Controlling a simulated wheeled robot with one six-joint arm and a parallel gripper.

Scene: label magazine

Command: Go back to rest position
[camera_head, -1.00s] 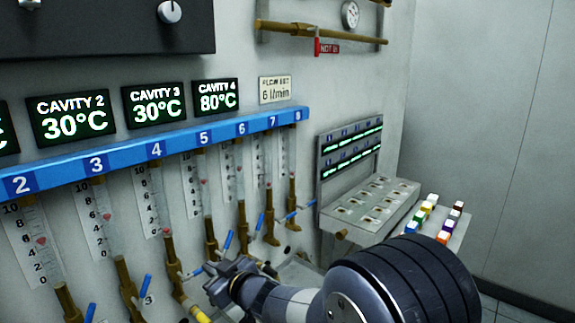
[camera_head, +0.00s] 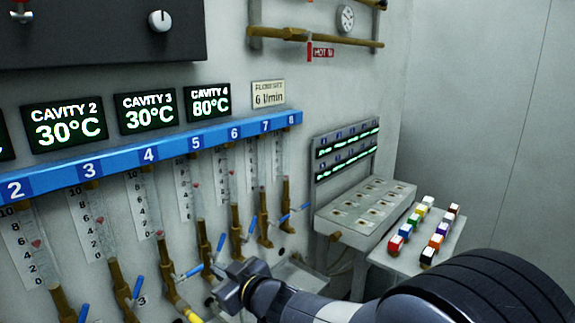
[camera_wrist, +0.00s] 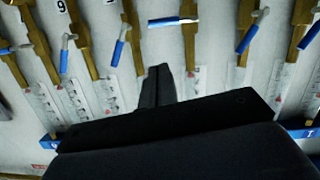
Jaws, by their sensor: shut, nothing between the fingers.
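My gripper (camera_head: 228,285) is in the lower middle of the head view, in front of the row of flow meters with brass valves. It is shut and holds nothing. In the wrist view my gripper (camera_wrist: 157,75) shows as dark shut fingers pointing at the wall, with blue-handled valves around them. The valve handles (camera_wrist: 175,21) look apart from the fingers, though the exact gap cannot be told. My arm runs from the gripper to the lower right corner of the head view.
The blue numbered rail (camera_head: 150,155) crosses the wall above the flow meters. A grey slotted panel (camera_head: 365,208) stands to the right. Beside it a small shelf (camera_head: 408,262) bears several coloured blocks. Floor and wall at far right are clear.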

